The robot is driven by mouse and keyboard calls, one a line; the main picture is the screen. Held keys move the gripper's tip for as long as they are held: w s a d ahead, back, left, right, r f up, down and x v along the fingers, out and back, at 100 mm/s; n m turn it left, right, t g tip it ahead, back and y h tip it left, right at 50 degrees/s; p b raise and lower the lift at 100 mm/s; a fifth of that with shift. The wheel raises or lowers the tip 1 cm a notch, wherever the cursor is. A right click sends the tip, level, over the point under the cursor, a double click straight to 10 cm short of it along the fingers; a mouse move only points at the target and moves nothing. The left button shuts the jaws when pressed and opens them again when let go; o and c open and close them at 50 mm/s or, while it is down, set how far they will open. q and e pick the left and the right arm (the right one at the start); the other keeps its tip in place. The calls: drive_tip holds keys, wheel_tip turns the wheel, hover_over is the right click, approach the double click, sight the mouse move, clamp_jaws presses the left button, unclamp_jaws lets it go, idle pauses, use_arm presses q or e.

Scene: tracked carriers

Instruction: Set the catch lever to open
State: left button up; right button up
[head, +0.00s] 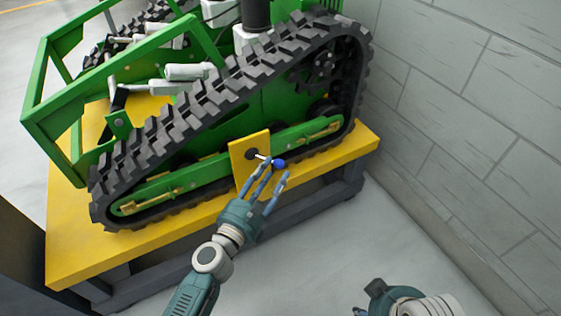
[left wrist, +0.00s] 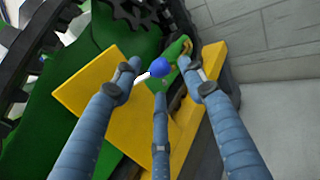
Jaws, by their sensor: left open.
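The catch lever has a blue ball knob (head: 279,163) on a pale rod that comes out of a black pivot (head: 251,154). The pivot sits on a yellow upright plate (head: 240,176) beside the track. The rod points right and slightly down in the head view. My left gripper (head: 273,169) is open, its fingers spread around the knob end. In the left wrist view the knob (left wrist: 157,71) shows between the fingertips (left wrist: 160,76); I cannot tell whether any finger touches it. My right gripper (head: 378,293) is only partly in view at the bottom edge.
A green tracked carrier (head: 265,95) with black tracks stands on a yellow platform (head: 75,262) with a dark frame. A grey block wall (head: 470,110) rises on the right. Bare grey floor (head: 340,235) lies between the platform and the wall.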

sight(281, 161)
use_arm(q)
drive_tip(key=x, duration=0.5)
drive_tip(key=shift+w+d, duration=0.15)
drive_tip(key=shift+w, duration=0.25)
drive_tip(key=shift+f, duration=0.1)
clamp_jaws()
